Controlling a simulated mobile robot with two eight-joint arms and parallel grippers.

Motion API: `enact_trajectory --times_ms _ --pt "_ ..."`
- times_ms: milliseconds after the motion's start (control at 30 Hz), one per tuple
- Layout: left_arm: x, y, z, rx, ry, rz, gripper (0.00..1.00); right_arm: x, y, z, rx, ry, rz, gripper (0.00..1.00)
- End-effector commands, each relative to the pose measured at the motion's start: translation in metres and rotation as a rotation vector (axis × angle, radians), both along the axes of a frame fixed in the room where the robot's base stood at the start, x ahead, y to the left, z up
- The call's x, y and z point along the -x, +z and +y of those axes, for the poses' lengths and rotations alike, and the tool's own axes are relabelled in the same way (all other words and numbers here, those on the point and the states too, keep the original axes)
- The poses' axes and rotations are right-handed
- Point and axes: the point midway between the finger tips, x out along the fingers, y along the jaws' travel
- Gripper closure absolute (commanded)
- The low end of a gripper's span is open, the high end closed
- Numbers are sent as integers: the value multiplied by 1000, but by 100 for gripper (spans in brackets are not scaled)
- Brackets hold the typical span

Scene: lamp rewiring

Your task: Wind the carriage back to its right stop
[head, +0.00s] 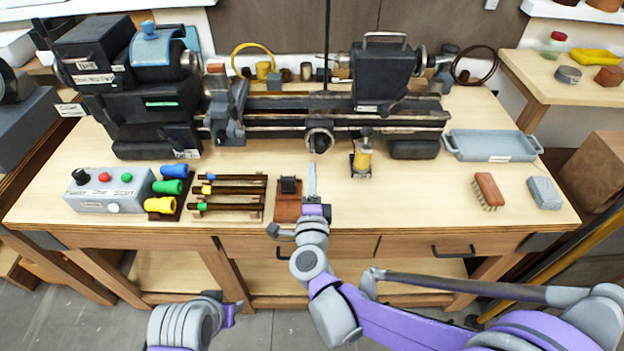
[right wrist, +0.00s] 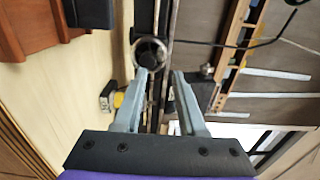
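A dark lathe stands along the back of the bench, with a long bed (head: 285,122). A round handwheel (head: 320,140) with a handle below it is on the front of the bed, near its middle. A dark grey block (head: 230,115) sits on the bed's left part; I cannot tell which part is the carriage. My right gripper (head: 311,165) points at the handwheel from the front. In the right wrist view its fingers (right wrist: 161,75) are apart and empty, with the handwheel (right wrist: 150,52) just beyond the left finger's tip. My left gripper (head: 230,312) is low, before the bench; its fingers are unclear.
A yellow-and-black bottle-like item (head: 362,158) stands just right of my right gripper. A red-brown block with a black top (head: 289,200) is at its left. A control box (head: 107,190) and a grey tray (head: 492,146) are farther off.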

Motion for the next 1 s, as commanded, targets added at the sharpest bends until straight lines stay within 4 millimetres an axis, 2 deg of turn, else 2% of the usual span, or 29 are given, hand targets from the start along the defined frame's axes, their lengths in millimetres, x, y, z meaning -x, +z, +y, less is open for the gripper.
enact_trajectory --times_ms 167,433,700,1000 --pt "-1 3 0 0 0 -2 50 -11 1 0 -3 -5 0 60" --pt "-3 12 0 0 0 -6 50 -43 2 -1 -3 -4 -1 60" --pt "-2 8 0 0 0 -3 50 -70 0 0 -2 -3 0 60" --pt "-2 7 0 0 0 -3 50 -82 0 -1 -1 -2 0 60"
